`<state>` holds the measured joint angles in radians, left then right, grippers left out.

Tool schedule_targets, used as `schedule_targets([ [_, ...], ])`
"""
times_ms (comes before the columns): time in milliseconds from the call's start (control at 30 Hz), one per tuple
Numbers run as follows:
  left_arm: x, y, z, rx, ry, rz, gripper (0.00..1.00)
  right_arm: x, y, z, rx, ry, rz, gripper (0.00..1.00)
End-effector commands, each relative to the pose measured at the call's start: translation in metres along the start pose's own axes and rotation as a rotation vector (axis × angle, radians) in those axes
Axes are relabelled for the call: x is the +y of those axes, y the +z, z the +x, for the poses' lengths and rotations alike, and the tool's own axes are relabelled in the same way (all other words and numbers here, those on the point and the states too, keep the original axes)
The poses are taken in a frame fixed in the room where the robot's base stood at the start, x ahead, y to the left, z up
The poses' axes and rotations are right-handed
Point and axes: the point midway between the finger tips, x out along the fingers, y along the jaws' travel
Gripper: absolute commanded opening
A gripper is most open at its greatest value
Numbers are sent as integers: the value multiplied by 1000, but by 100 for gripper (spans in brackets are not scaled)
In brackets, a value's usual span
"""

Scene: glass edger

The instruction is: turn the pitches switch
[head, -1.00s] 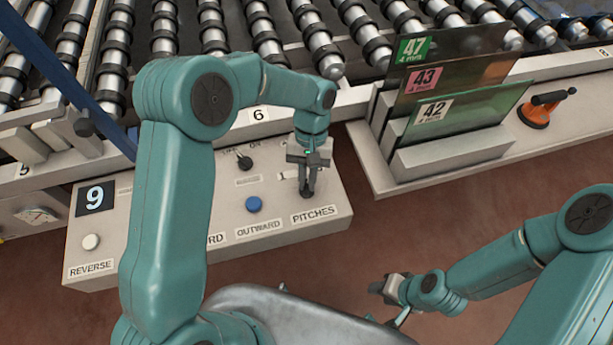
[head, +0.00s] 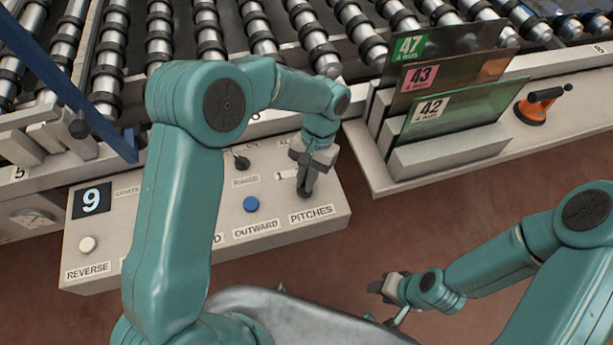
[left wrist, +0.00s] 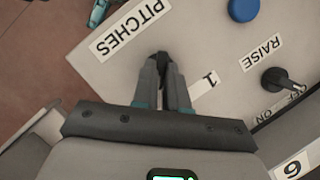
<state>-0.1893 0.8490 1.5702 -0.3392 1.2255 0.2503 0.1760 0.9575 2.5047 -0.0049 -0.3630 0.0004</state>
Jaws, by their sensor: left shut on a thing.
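The pitches switch (left wrist: 162,61) is a small dark knob on the pale control panel, by the PITCHES label (head: 311,216). It is mostly hidden by the fingers of my left gripper (head: 304,190). In the left wrist view the fingers (left wrist: 163,78) are closed on the dark knob, with the label "1" beside them. The switch's exact angle cannot be told. My right gripper (head: 382,289) is low at the right, in front of the panel and away from it. Its jaws are too small to judge.
The panel also carries a blue OUTWARD button (head: 251,204), a white REVERSE button (head: 87,244) and a black RAISE switch (head: 242,163). Glass sheets (head: 468,105) stand in a rack at right, beside an orange suction cup (head: 532,110). Rollers lie behind.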

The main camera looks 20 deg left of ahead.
Motion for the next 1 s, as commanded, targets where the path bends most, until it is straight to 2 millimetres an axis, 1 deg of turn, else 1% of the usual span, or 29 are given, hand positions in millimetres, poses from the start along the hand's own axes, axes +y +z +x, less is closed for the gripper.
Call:
schedule_targets([
  [200,0,-1,-2,6,-1,2,0,0,0,0,0,0,0,43],
  [233,0,-1,-2,6,-1,2,22,0,0,0,0,0,0,43],
  [267,0,-1,-2,6,-1,2,32,0,0,0,0,0,0,43],
  [300,0,-1,-2,5,-1,2,38,0,0,0,0,0,0,43],
  [567,0,0,-1,2,0,0,38,0,0,0,0,0,0,43],
  [667,0,-1,-6,3,0,0,38,0,0,0,0,0,0,43],
  [767,0,-1,-22,7,0,-1,38,1,0,2,0,0,0,43],
  [867,0,-2,-45,9,0,-1,38,1,0,2,0,0,0,43],
  [1000,0,-1,-84,9,1,0,38,1,0,2,0,0,0,43],
])
